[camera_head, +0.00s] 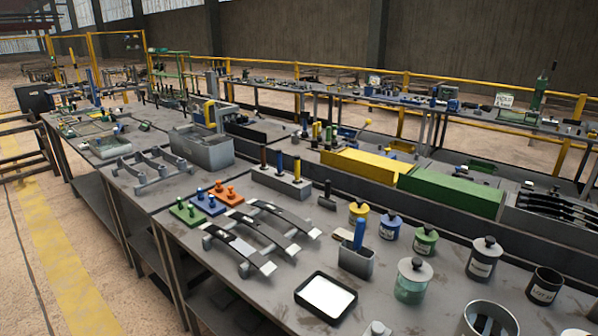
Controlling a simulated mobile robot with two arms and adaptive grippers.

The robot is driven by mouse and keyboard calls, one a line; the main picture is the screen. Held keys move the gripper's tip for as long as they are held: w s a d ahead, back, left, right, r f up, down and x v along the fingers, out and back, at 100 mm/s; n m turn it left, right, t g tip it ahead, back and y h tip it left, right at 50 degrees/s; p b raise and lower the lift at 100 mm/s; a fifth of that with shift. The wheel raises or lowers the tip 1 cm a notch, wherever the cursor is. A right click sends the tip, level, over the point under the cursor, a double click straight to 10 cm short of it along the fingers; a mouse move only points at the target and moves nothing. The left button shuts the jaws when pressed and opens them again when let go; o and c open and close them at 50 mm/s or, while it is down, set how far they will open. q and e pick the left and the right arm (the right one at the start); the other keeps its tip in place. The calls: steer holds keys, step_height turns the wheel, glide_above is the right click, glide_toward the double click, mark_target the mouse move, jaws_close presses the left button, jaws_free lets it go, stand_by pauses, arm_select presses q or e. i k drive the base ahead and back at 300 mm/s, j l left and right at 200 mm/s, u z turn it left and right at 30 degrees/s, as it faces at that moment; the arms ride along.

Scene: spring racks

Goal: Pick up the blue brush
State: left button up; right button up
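A blue upright handle (359,233), which looks like the blue brush, stands in a small grey holder (356,263) on the near workbench. Its lower end is hidden inside the holder. A short tan piece (343,235) sticks out beside it, leaning left. Another blue upright handle (279,163) stands in a long grey block between a black one and a yellow one. Neither of my grippers is in view.
A black-rimmed white tray (326,296) lies in front of the holder. Lidded jars (411,280) stand to its right, and curved leaf springs on a rack (262,235) to its left. A green box (451,190) and a yellow box (367,165) stand behind.

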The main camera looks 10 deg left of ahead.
mark_target(279, 173)
steer(key=i+j+z, duration=0.1)
steer(key=j+z, duration=0.2)
steer(key=z, duration=0.15)
steer(key=i+j+z, duration=0.1)
steer(key=j+z, duration=0.75)
steer(key=l, duration=0.1)
